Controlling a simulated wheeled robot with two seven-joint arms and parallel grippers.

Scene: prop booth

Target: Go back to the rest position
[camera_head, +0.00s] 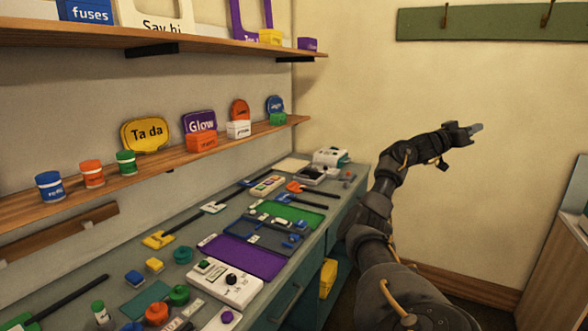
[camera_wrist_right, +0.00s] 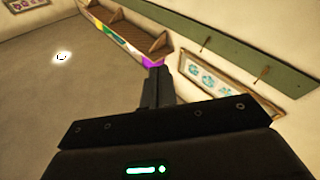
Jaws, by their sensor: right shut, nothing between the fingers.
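My right gripper (camera_head: 476,129) is shut and empty. It is held up in the air at the right of the head view, in front of the bare cream wall and below the green hook rail. The arm reaches up from the lower right of the view, bent at the elbow. In the right wrist view the shut fingers (camera_wrist_right: 157,85) point away, with nothing between them. My left gripper is not in either view.
A long workbench (camera_head: 339,206) holds a purple tray (camera_head: 243,257), a green mat (camera_head: 290,214), a white device and several small parts. Shelves (camera_head: 220,149) with jars and signs hang above it. The hook rail (camera_head: 480,22) is on the far wall. A wooden cabinet (camera_head: 555,265) stands at right.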

